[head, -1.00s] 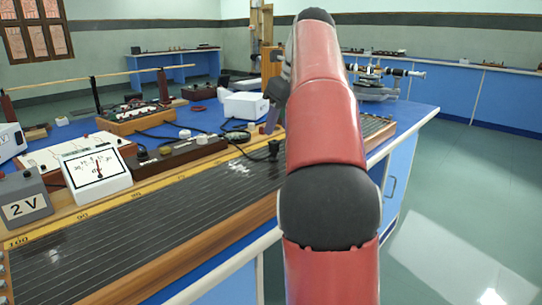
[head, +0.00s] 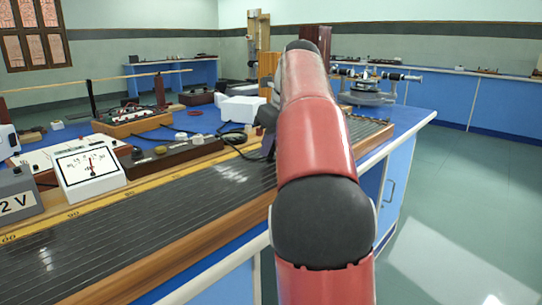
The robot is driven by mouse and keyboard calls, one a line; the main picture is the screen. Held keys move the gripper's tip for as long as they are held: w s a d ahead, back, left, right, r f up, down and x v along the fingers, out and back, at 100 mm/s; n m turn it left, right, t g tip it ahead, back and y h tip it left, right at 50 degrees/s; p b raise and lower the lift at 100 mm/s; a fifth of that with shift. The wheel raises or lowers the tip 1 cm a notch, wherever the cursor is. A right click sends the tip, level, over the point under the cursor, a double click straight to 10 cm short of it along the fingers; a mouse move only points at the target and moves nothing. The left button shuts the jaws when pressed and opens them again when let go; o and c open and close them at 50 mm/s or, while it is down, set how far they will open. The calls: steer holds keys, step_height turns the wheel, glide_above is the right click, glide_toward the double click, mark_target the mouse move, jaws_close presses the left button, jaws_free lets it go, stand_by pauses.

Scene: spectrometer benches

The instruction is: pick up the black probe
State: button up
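My gripper (head: 267,147) shows only in part, at the left side of my red arm. It is low over the far part of the long wire board (head: 160,215), with its fingers pointing down. The gap between the fingers is not clear, and I cannot tell whether it is open or shut. The black probe is not clearly visible now. The spot on the board where a small black upright piece stood earlier is covered by my gripper.
A white meter (head: 90,172), a grey 2 V box (head: 14,195) and a dark resistance bar (head: 172,153) stand along the board's left side. A white box (head: 242,109) lies behind my gripper. A spectrometer (head: 369,84) stands at the back right. The floor at right is clear.

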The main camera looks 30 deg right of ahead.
jaws_close()
steer(key=shift+r, duration=0.15)
